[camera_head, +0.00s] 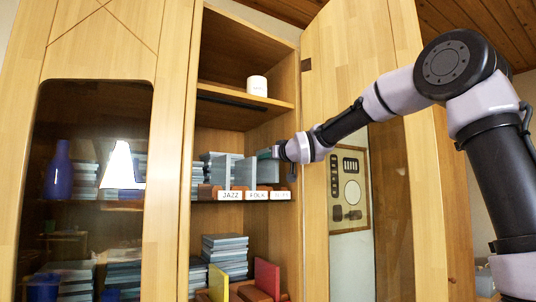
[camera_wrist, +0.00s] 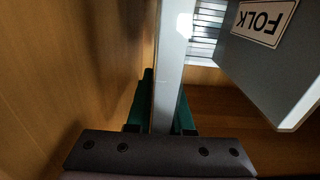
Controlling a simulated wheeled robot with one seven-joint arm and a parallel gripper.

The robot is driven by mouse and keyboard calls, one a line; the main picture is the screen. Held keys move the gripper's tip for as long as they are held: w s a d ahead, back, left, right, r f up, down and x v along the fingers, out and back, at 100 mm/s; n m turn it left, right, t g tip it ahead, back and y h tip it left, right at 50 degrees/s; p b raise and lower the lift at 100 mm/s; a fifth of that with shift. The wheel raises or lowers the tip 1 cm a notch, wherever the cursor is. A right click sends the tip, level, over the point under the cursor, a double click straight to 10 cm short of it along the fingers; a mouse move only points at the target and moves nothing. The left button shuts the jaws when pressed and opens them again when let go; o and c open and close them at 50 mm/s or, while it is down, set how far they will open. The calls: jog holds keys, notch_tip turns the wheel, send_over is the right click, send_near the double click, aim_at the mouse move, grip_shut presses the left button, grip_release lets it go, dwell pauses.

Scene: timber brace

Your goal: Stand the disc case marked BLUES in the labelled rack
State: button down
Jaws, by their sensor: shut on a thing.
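My gripper (camera_wrist: 165,118) has its two green fingers shut on a thin grey case (camera_wrist: 172,60), seen edge-on in the wrist view. No marking on this case can be read. In the head view my gripper (camera_head: 268,153) is in the cabinet's middle opening, at the right end of the rack row. The wooden rack (camera_head: 243,190) sits on a shelf with labels JAZZ (camera_head: 230,195), FOLK (camera_head: 256,195) and a third, too faint to read, at right. A grey panel marked FOLK (camera_wrist: 263,45) stands to the right of the held case in the wrist view, apart from it.
The cabinet's wooden side wall (camera_wrist: 70,70) is close on the left in the wrist view. A white cup (camera_head: 257,86) stands on the shelf above. Stacked cases (camera_head: 225,252) and yellow (camera_head: 218,283) and red (camera_head: 266,276) upright pieces are below. The open door (camera_head: 315,200) is at right.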

aim_at(267, 168)
jog(key=shift+f, duration=1.95)
jog(key=c, duration=0.7)
grip_release()
jog(key=shift+s, duration=0.1)
jog(key=v, duration=0.9)
jog(key=shift+s+d, duration=0.25)
jog(key=shift+s, duration=0.05)
jog(key=shift+s+d, duration=0.3)
jog(key=shift+s, duration=0.05)
